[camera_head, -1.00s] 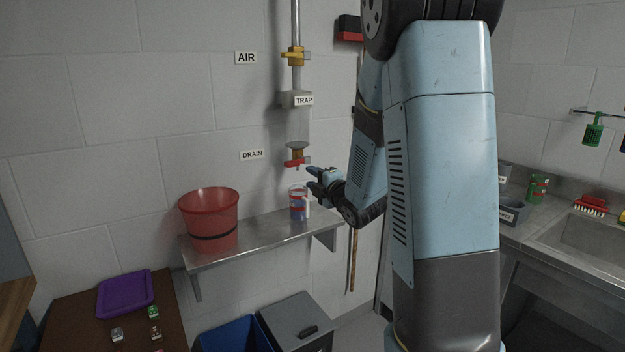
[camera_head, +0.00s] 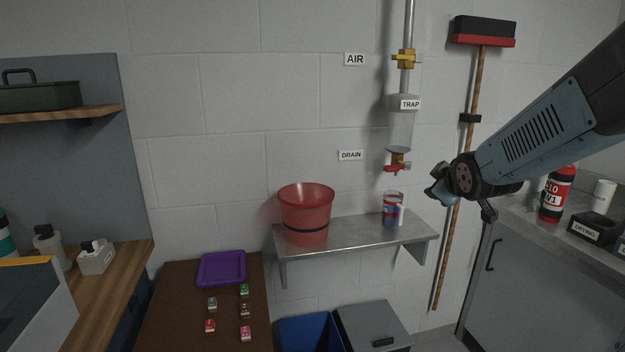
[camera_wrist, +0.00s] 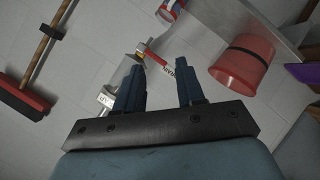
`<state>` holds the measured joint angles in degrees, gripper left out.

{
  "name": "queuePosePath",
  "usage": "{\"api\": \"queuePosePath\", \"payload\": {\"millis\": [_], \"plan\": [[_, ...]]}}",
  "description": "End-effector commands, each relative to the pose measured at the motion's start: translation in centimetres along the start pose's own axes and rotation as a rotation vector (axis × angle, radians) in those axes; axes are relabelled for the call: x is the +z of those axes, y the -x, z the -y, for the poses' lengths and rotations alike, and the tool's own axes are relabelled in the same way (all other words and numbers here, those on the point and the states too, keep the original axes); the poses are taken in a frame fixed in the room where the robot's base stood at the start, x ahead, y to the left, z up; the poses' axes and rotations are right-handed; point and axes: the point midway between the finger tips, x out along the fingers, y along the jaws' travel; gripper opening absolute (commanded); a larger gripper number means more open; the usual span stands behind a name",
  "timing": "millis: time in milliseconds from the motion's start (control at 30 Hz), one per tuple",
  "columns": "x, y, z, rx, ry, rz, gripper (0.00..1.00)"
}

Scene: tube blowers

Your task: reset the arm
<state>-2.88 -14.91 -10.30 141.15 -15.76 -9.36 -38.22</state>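My gripper (camera_head: 437,191) is in front of the wall, to the right of the metal shelf in the head view, with my arm reaching in from the right edge. In the wrist view its two fingers (camera_wrist: 160,90) stand apart with nothing between them. A blue and red can (camera_head: 391,208) stands upright on the shelf (camera_head: 350,232), left of my gripper and apart from it. The trap pipe (camera_head: 401,130) with its red drain valve (camera_head: 396,166) and yellow air valve (camera_head: 403,59) runs down the wall above the can.
A red bucket (camera_head: 306,212) stands on the shelf. A broom (camera_head: 469,150) hangs on the wall behind my gripper. A counter with a red bottle (camera_head: 556,194) and a drying box (camera_head: 596,228) is at the right. A purple tray (camera_head: 222,268) and several small blocks lie on a brown table.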

Motion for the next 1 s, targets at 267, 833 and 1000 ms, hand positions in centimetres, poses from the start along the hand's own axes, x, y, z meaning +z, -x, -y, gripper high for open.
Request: {"api": "queuePosePath", "payload": {"millis": [267,833,1000], "plan": [[1.2,8.0,2.9,-0.125,-0.337,0.188,0.38],[3.4,21.9,10.9,-0.289,-0.792,0.537,0.38],[3.5,22.2,11.1,-0.294,-0.804,0.55,0.38]]}}
